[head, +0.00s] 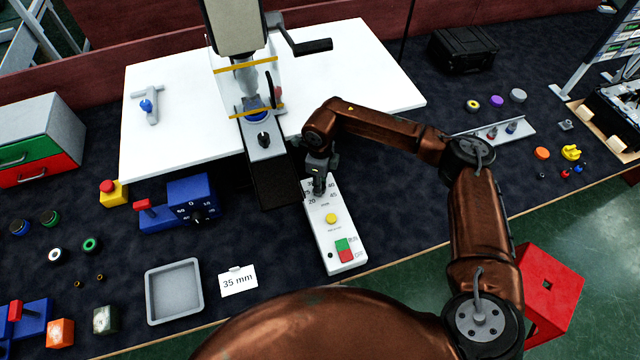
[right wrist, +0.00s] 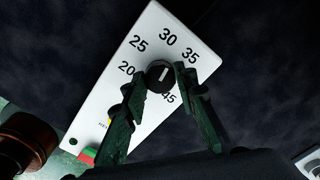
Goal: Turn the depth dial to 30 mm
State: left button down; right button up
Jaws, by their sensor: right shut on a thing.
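The white control panel (head: 322,236) lies on the dark bench, tilted in the picture. It has a dial scale at its far end, a yellow button (head: 331,218) and a green and red switch (head: 345,250). My right gripper (head: 318,178) is over the scale end. In the right wrist view its fingers (right wrist: 160,84) are shut on the black depth dial (right wrist: 158,73), one on each side. The dial's white mark points roughly toward 30 (right wrist: 168,34). The numbers 20, 25, 35 and 45 also show; 40 is hidden by a finger there. My left gripper is not seen.
A blue box with a black dial (head: 192,200) is left of the panel. The drill press (head: 262,140) stands behind on a white sheet (head: 170,90). The bench's front edge is close to the panel.

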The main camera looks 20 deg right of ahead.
jog(key=shift+n+b, duration=0.35)
jog(key=shift+n, duration=0.95)
jog(key=o, duration=1.2)
jog(key=shift+c, duration=0.2)
notch_tip(320, 180, up, 12)
jog(key=shift+d, duration=0.1)
